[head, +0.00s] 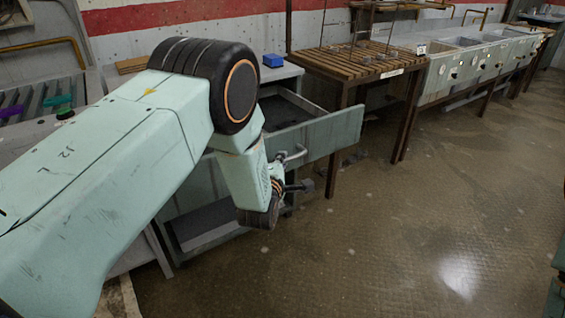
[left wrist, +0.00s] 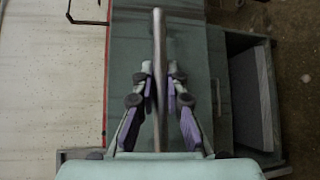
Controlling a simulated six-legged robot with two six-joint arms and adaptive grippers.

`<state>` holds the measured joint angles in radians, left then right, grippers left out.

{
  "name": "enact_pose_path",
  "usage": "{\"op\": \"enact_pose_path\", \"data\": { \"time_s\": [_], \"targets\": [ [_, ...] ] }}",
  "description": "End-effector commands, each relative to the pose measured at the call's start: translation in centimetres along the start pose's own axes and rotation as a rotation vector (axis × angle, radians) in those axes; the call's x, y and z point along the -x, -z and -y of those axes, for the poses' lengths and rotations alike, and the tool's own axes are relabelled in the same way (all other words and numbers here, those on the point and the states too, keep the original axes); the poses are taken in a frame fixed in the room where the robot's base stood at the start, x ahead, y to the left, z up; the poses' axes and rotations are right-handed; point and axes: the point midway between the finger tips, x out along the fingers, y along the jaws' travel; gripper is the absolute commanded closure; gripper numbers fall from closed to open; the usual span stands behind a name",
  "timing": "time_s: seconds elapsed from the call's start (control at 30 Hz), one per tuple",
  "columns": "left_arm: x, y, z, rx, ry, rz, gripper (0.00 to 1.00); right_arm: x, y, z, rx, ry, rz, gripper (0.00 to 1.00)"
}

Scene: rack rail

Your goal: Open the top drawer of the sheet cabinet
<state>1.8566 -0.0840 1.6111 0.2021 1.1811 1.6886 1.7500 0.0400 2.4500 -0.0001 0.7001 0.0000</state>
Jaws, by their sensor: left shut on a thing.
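The sheet cabinet (head: 190,190) stands against the wall, partly hidden behind my left arm. Its top drawer (head: 325,136) stands pulled out, with part of its hollow inside showing behind the pale green front. The drawer's bar handle (head: 294,154) is on that front. My left gripper (left wrist: 159,75) is shut on the handle, which also shows in the left wrist view (left wrist: 158,30) as a long bar running between the fingers. In the head view the fingertips are partly hidden by the wrist. My right gripper is not in view.
A dark open compartment (head: 207,226) shows low in the cabinet. A blue box (head: 272,60) sits on the cabinet top. A slatted wooden table (head: 352,64) stands close to the right of the drawer, with sinks (head: 465,42) beyond. The floor (head: 400,230) in front is clear.

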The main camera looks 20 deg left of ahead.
Motion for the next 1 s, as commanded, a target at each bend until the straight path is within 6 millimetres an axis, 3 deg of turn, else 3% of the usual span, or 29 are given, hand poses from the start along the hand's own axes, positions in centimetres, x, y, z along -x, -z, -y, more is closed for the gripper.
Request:
{"op": "enact_pose_path", "data": {
  "time_s": [0.2,0.23,0.5,0.83,1.0],
  "targets": [
    [0.0,0.0,-0.1,0.002,-0.002,-0.001,1.00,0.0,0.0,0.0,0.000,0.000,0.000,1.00],
    [0.0,0.0,-0.1,0.002,-0.002,-0.001,0.88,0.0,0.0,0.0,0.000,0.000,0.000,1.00],
    [0.1,-0.1,0.0,0.002,-0.001,-0.001,0.65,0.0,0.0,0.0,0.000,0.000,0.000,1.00],
    [0.3,-0.2,0.1,0.001,0.001,0.000,0.64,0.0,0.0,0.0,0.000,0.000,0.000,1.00],
    [1.8,-0.3,0.1,0.001,0.003,0.001,0.64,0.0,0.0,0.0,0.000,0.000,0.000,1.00]
  ]
}}
